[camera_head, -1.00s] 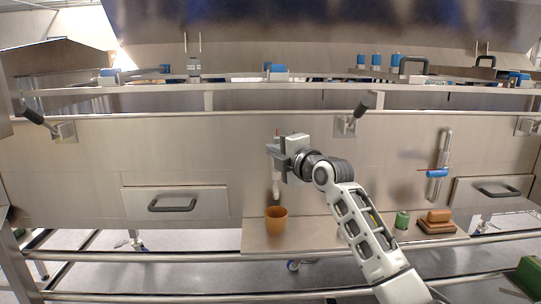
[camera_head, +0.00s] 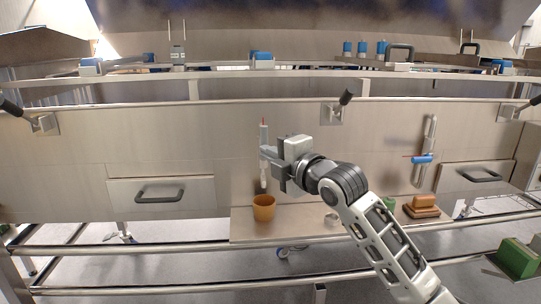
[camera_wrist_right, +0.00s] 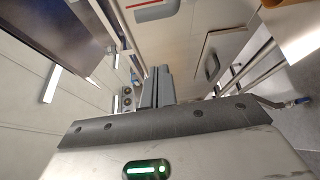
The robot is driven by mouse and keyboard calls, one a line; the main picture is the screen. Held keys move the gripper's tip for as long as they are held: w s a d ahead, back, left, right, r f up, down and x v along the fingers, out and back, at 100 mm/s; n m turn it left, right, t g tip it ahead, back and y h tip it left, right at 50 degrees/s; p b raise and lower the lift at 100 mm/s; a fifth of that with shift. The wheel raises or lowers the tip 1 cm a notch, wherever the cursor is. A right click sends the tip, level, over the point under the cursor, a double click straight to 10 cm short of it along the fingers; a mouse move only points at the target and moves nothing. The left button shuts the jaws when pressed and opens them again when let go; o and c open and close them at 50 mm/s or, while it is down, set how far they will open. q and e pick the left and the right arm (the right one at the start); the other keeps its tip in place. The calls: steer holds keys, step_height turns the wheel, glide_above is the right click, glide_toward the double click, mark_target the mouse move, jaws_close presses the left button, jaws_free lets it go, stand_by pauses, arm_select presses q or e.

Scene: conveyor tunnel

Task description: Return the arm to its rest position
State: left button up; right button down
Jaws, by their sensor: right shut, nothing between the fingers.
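My right arm comes in from the lower right in the head view. Its gripper (camera_head: 268,155) is raised in front of the steel panel, above an orange cup (camera_head: 264,207), and it is shut and empty. In the right wrist view the fingers (camera_wrist_right: 157,85) sit side by side with nothing between them. A white upright handle with a red tip (camera_head: 263,145) shows just behind the gripper, and I cannot tell whether they touch. My left gripper is not in view.
A blue valve handle (camera_head: 423,159) is on the panel at the right. Drawers (camera_head: 160,191) with dark handles flank the shelf. Rails run below.

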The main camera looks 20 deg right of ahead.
stand_by(0.4)
steer(key=s+a+f+m+g, duration=0.2)
steer(key=s+f+m, duration=0.2)
steer(key=f, duration=0.6)
steer(key=s+a+f+m+g, duration=0.1)
steer(key=s+a+f+m, duration=0.25)
steer(key=f, duration=0.75)
steer(key=s+a+f+m+g, duration=0.1)
steer(key=s+f+m, duration=0.4)
steer(key=s+f, duration=0.3)
steer(key=s+a+f+m+g+h, duration=0.1)
steer(key=s+f+m, duration=0.5)
steer(key=s, duration=0.8)
step_height(320, 180, down, 2)
steer(key=shift+s+a+f+g, duration=0.2)
steer(key=shift+s+a+g, duration=0.2)
steer(key=shift+a+g, duration=0.35)
steer(key=shift+d, duration=0.1)
